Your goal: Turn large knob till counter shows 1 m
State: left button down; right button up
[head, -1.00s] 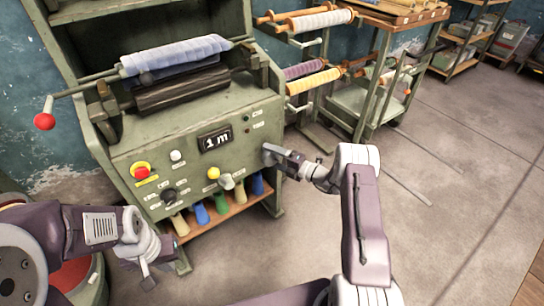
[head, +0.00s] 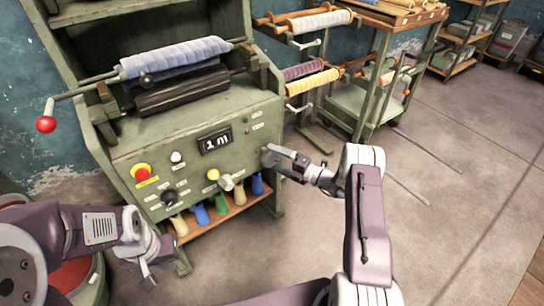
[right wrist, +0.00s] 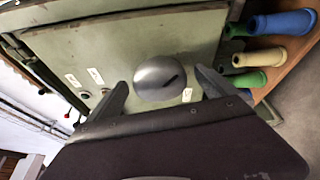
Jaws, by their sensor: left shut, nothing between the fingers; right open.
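The counter (head: 216,142) on the green machine's front panel reads "1 m". The large grey knob (right wrist: 160,79) shows in the right wrist view as a round face with a dark pointer mark. My right gripper (head: 270,157) is at the right part of the panel and hides most of that knob in the head view. In the right wrist view, its open fingers stand on either side of the knob; whether they touch it I cannot tell. My left gripper (head: 146,272) is shut and empty, low in front of the machine's left side.
The panel also carries a red stop button (head: 141,172), a yellow button (head: 213,174), a grey lever knob (head: 226,182) and a black knob (head: 169,195). A blue cloth roll (head: 175,57) lies above. Floor to the right is clear.

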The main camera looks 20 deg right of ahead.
jog(key=p+v, duration=0.1)
jog(key=v, duration=0.6)
